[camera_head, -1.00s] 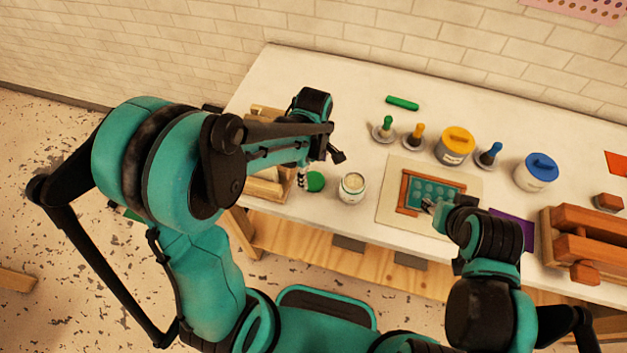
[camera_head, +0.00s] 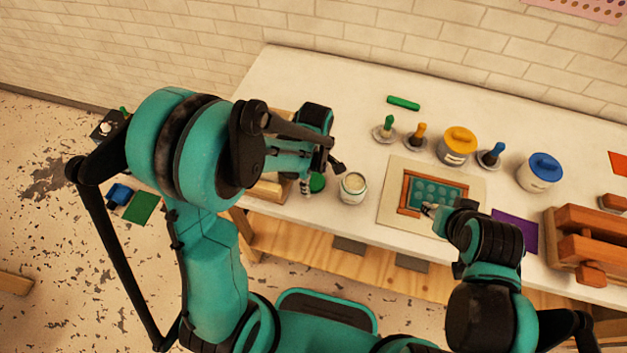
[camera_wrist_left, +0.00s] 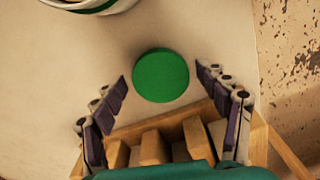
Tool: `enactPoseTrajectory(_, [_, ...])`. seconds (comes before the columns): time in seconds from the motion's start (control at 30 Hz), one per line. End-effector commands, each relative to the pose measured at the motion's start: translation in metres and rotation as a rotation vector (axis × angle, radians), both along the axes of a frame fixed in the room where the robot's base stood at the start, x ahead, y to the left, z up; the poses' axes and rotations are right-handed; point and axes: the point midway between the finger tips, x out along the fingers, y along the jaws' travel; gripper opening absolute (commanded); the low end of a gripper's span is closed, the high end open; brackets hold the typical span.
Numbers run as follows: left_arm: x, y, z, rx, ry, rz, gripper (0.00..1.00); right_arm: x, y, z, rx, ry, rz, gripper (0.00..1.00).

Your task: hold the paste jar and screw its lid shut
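The paste jar (camera_head: 353,188) stands upright and open on the table, pale paste showing in its mouth. Part of it also shows at the top left of the left wrist view (camera_wrist_left: 95,6). The green lid (camera_head: 317,183) lies apart from the jar, to its left; it is the round green disc in the left wrist view (camera_wrist_left: 160,76). My left gripper (camera_head: 306,186) is open, its fingertips on either side of the lid with gaps visible. My right gripper (camera_head: 430,209) is at the framed screen, away from the jar; its fingers are too small to read.
A wooden rack (camera_wrist_left: 150,148) stands close beside the lid, under my left gripper. The framed teal screen (camera_head: 436,190) lies right of the jar. The table between jar and screen is clear.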

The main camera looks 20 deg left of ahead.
Motion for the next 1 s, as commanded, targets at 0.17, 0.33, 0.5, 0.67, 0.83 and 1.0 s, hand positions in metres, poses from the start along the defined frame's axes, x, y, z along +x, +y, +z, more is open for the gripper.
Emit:
enactPoseTrajectory(0.17, [0.000,0.000,0.000,0.000,0.000,0.000,0.42,0.000,0.000,0.000,0.000,0.000,0.000,0.40])
enactPoseTrajectory(0.33, [0.000,0.000,0.000,0.000,0.000,0.000,0.42,0.000,0.000,0.000,0.000,0.000,0.000,0.40])
enactPoseTrajectory(0.5, [0.000,0.000,0.006,0.000,0.000,0.000,0.42,0.000,0.000,0.002,0.000,0.000,0.000,0.40])
enactPoseTrajectory(0.67, [0.000,0.000,0.033,0.000,0.000,0.000,0.42,0.000,0.000,0.012,0.000,0.000,0.000,0.40])
enactPoseTrajectory(0.83, [0.000,0.000,0.069,0.000,0.000,0.000,0.42,0.000,0.000,0.023,0.000,0.000,0.000,0.40])
enactPoseTrajectory(1.0, [0.000,0.000,0.093,0.000,0.000,0.000,0.42,0.000,0.000,0.029,0.000,0.000,0.000,0.40])
